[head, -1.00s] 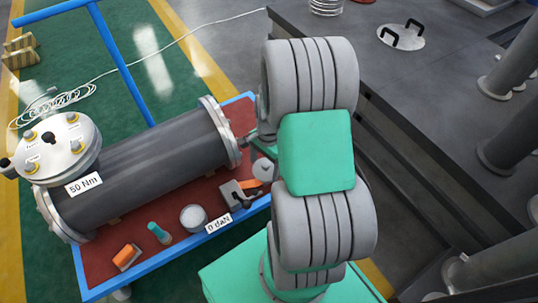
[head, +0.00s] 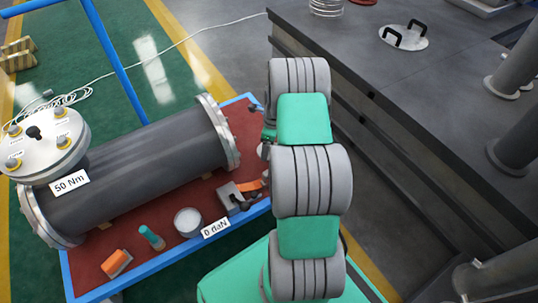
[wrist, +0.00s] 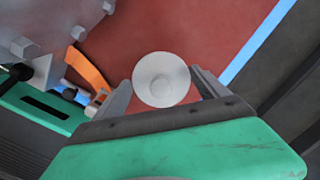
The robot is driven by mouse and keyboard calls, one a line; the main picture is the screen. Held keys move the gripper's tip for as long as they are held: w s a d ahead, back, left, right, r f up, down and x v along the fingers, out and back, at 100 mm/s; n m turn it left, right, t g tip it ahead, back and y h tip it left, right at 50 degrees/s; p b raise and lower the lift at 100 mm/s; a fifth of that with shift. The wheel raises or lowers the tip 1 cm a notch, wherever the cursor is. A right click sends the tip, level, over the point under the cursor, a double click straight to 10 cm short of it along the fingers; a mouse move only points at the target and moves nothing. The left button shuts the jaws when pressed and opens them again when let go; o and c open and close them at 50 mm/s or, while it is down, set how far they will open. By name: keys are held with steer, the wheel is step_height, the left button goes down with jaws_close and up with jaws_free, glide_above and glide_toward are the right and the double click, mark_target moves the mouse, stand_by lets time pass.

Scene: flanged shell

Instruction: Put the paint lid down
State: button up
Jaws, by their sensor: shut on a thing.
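The paint lid (wrist: 161,79) is a pale grey disc with a small round knob-like centre, seen face-on in the wrist view. My gripper (wrist: 163,88) has a finger on each side of it and is shut on its rim. The red cart top (wrist: 215,28) lies behind the lid; I cannot tell whether they touch. In the head view my arm hides the lid and the fingertips. An open paint can (head: 188,221) with pale contents stands near the front edge of the cart.
A grey cylinder vessel (head: 135,165) with a flanged cover (head: 45,145) fills much of the cart. A dark clamp with an orange handle (head: 250,186), a teal-capped item (head: 151,237) and an orange block (head: 116,262) lie in front. A dark bench (head: 420,100) stands right.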

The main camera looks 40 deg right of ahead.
steer(key=shift+w+d+f+b, duration=0.15)
steer(key=shift+w+d+f, duration=0.2)
steer(key=shift+f, duration=0.2)
steer(key=shift+w+d+f+b, duration=0.15)
steer(key=shift+w+d+f, duration=0.15)
steer(key=shift+f, duration=0.2)
step_height(320, 180, down, 4)
steer(key=shift+w+d+r+b, duration=0.1)
steer(key=shift+r+b, duration=0.15)
steer(key=shift+b, duration=1)
steer(key=shift+r, duration=0.2)
steer(key=shift+f, duration=0.1)
steer(key=o, duration=1.2)
steer(key=r+p, duration=0.2)
steer(key=r, duration=0.2)
steer(key=r+p, duration=0.2)
steer(key=r, duration=0.2)
steer(key=s+d+r+p, duration=0.1)
steer(key=r+p, duration=0.1)
steer(key=r, duration=0.2)
